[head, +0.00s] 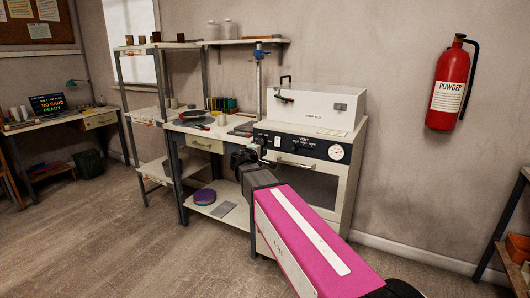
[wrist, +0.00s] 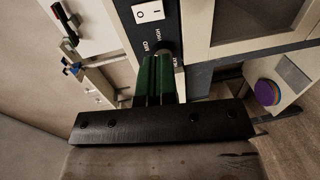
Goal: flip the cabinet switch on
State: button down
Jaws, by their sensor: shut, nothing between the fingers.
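The white cabinet (head: 345,207) stands against the wall, with a black control panel (head: 312,148) across its front above a glass door. I cannot tell which side is pressed. My gripper (wrist: 157,62) is shut and empty; its green fingers are in front of the panel by the MED, HIGH and HEAT labels, below the switch in the picture. Contact cannot be told. In the head view, my gripper (head: 256,150) is at the panel's left end, and the switch cannot be made out.
A white box (head: 318,107) with a handle sits on the cabinet. A workbench (head: 203,144) with tools adjoins it on the left. A purple round stack (head: 204,197) lies on the lower shelf. A red fire extinguisher (head: 449,87) hangs on the right wall.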

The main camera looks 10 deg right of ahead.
aim_at(277, 146)
jog(key=x, duration=1.2)
jog(key=shift+w+d, duration=0.15)
jog(key=shift+w, duration=0.1)
jog(key=shift+s+a+f, duration=0.15)
jog(key=shift+s+a, duration=0.1)
jog(key=shift+s, duration=0.2)
jog(key=s+a+f, duration=0.1)
jog(key=s+a, duration=0.6)
jog(key=s, duration=0.3)
jog(key=shift+s+a+f, duration=0.2)
jog(key=shift+a+f, duration=0.1)
jog(key=shift+a, duration=0.05)
